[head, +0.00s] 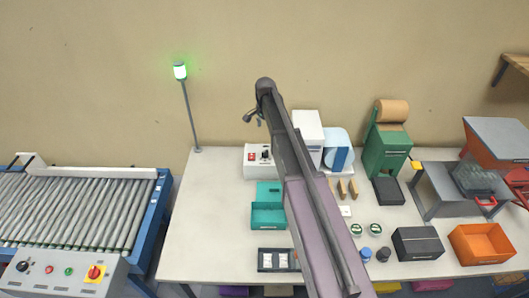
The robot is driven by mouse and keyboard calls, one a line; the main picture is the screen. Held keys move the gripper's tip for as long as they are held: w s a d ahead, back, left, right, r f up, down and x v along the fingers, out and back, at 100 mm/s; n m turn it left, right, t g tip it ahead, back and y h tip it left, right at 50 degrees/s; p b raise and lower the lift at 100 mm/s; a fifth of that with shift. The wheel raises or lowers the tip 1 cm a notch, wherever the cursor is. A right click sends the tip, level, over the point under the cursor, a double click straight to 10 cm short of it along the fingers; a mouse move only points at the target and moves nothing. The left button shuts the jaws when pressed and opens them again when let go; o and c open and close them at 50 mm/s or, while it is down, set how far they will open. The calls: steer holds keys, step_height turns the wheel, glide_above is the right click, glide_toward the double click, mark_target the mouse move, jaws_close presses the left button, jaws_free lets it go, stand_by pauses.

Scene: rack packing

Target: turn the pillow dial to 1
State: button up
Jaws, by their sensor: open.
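A low white control box (257,172) stands at the back of the table, left of my arm. A dark dial (265,154) shows on it, with a small red spot nearby; its setting is too small to read. I take this to be the pillow dial, as the box stands by a white machine (308,133) with a blue roll (338,150). My gripper (254,119) is open and empty. It appears above the box in the picture, apart from the dial. My arm hides part of the table and the box's right side.
A teal bin (268,216) lies in front of the box. A green dispenser (388,140) with a brown roll, dark boxes and an orange bin (481,243) stand to the right. A lamp pole (189,115) glows green at left. The table's left part is clear beside the roller conveyor (75,210).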

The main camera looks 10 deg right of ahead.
mark_target(265, 151)
steer(key=shift+f, duration=0.2)
step_height(265, 151, down, 13)
steer(key=b, duration=1.3)
steer(key=shift+f+b, duration=0.2)
steer(key=shift+b, duration=0.2)
jaws_close()
